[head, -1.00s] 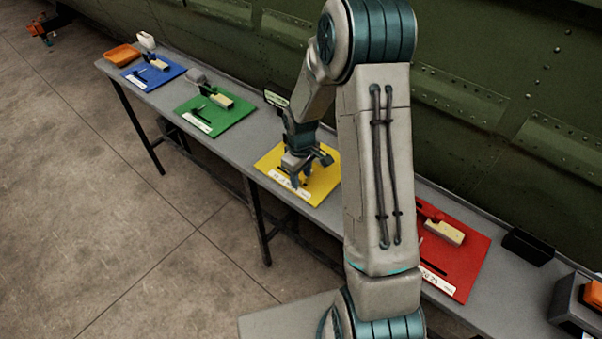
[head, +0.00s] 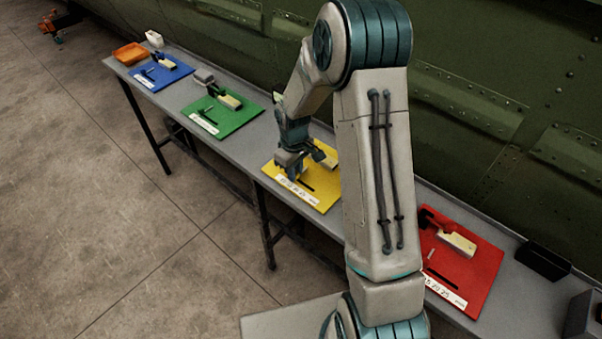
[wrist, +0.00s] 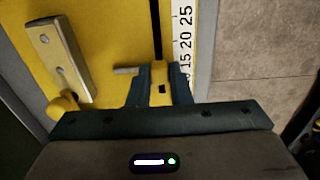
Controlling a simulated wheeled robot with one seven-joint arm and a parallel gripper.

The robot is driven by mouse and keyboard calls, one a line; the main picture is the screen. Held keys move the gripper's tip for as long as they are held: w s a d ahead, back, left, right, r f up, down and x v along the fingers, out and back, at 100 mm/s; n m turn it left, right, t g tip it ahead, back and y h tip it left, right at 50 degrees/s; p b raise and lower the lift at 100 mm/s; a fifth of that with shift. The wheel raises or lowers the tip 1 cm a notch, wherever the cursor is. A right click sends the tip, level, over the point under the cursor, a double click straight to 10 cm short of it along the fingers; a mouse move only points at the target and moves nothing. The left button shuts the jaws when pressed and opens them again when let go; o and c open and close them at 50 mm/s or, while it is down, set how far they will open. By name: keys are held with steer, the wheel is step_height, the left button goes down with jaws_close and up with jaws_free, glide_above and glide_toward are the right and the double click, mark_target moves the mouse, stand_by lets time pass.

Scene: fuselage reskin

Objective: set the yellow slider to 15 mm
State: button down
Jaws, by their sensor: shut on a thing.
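The yellow plate (head: 328,191) lies on the bench and also fills much of the wrist view (wrist: 112,25). A dark slot runs down it beside a white scale (wrist: 184,30), on which 25, 20 and 15 can be read. My gripper (head: 293,173) is over the plate's left part. In the wrist view my gripper (wrist: 160,82) is shut on the yellow slider (wrist: 160,71), with a finger on each side. The slider sits at the slot's lower end in that view, beside or just below the 15 mark. The fingers hide part of it and the lower scale marks.
A pale block (wrist: 58,55) and a yellow knob (wrist: 63,105) are on the plate left of my gripper. The green plate (head: 240,116), blue plate (head: 180,70) and red plate (head: 480,265) lie along the same bench (head: 228,150). The green fuselage wall stands behind.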

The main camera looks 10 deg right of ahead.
mark_target(297, 174)
steer(key=shift+s, duration=0.2)
steer(key=c, duration=1.3)
jaws_free()
steer(key=shift+d, duration=0.15)
step_height(297, 174, up, 14)
steer(key=shift+f+b, duration=0.1)
steer(key=shift+b, duration=0.8)
steer(key=s+r+m+t, duration=0.1)
steer(key=s+r+m, duration=0.1)
steer(key=s, duration=0.6)
steer(key=s+d+r+m+t, duration=0.1)
steer(key=s+r+m, duration=0.1)
steer(key=s, duration=0.5)
steer(key=s+d+r+m+t, duration=0.1)
steer(key=s+r+m, duration=0.2)
steer(key=s, duration=0.5)
steer(key=shift+s+r, duration=0.3)
steer(key=shift+r, duration=0.2)
